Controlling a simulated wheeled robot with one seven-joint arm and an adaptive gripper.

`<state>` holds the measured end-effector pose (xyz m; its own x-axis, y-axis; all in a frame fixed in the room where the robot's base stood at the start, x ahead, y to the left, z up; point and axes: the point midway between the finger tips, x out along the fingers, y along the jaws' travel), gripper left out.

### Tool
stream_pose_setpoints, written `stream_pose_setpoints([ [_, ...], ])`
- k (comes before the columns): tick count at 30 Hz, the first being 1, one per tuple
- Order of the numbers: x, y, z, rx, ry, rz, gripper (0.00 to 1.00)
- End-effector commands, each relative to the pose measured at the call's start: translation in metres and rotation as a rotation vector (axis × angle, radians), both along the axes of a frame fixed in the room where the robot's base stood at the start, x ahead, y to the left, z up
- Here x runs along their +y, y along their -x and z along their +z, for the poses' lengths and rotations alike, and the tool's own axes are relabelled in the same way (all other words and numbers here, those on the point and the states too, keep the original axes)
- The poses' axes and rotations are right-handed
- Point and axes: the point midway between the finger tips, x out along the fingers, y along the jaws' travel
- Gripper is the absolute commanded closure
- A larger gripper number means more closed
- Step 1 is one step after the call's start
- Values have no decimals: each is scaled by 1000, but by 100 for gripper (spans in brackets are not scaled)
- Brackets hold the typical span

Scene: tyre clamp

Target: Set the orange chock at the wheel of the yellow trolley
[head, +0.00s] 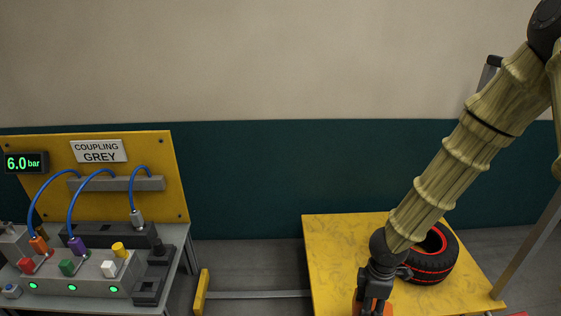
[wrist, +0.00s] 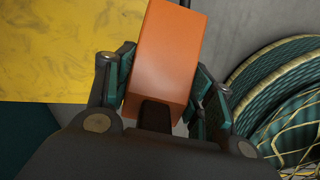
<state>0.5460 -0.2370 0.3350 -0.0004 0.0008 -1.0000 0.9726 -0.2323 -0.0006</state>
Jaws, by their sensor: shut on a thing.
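The orange chock (wrist: 166,52) fills the middle of the wrist view, between the two fingers of my gripper (wrist: 163,88), which is shut on it. In the head view my gripper (head: 375,287) points down at the front of the yellow trolley (head: 335,250). Only a little of the chock's orange shows there, at the bottom edge. The trolley's yellow top (wrist: 50,50) fills the upper left of the wrist view. A black tyre with red rings (head: 440,262) lies on the trolley, partly behind my arm. I cannot make out the trolley's wheel in either view.
A bench (head: 178,258) with blue hoses, coloured plugs and a yellow panel (head: 165,200) stands at the left. A short yellow bar (head: 201,292) stands between bench and trolley, with a grey rail behind. Green ribbed, coiled shapes (wrist: 285,90) are at the right of the wrist view.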

Motion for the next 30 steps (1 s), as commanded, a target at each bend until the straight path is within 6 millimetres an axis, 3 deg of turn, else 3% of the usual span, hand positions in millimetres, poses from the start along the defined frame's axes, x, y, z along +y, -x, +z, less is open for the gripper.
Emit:
stream_pose_setpoints([
  [14,5,-45,56,-4,0,-490,82],
  [24,26,-71,110,-3,1,-957,82],
  [30,40,-80,133,-3,0,-1149,82],
])
